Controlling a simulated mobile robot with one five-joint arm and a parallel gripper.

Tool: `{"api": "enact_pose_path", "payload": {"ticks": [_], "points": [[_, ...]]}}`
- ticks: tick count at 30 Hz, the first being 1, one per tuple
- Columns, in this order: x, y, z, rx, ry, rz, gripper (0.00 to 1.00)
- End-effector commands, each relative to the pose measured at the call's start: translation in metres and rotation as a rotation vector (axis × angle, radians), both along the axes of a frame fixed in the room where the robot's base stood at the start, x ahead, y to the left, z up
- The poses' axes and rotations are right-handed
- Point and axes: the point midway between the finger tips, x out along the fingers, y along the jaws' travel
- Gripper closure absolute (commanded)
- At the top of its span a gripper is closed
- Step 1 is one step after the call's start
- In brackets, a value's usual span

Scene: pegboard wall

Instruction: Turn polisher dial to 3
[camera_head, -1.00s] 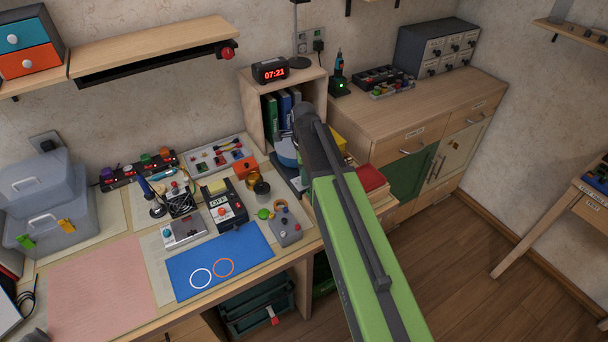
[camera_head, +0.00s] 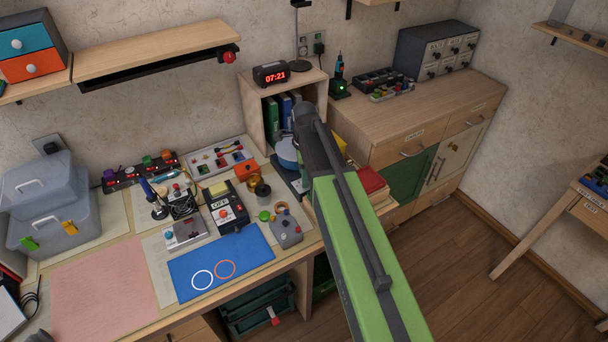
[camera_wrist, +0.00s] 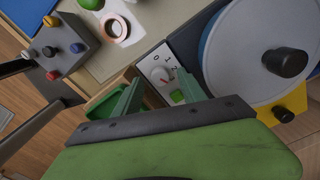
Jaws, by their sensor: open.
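The polisher shows in the wrist view as a large grey disc (camera_wrist: 262,52) with a black knob, at the right. Which figure the dial points to is too small to tell. My gripper (camera_wrist: 158,92) is open, its two green fingers on either side of the dial in the picture; contact cannot be told.
A grey box with coloured knobs (camera_wrist: 62,48) and a copper ring (camera_wrist: 116,28) lie left of the panel. In the head view, a shelf unit with binders (camera_head: 256,120) stands behind the polisher, and a blue mat (camera_head: 220,265) lies at the front of the bench.

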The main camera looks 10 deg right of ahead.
Motion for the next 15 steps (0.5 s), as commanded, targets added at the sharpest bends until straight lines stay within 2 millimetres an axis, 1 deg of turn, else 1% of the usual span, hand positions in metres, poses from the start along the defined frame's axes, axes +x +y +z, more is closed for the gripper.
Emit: {"api": "enact_pose_path", "payload": {"ticks": [1,15], "points": [[0.0,0.0,0.016,0.0,0.0,0.0,0.51],[0.0,0.001,0.123,0.001,0.001,0.0,0.51]]}}
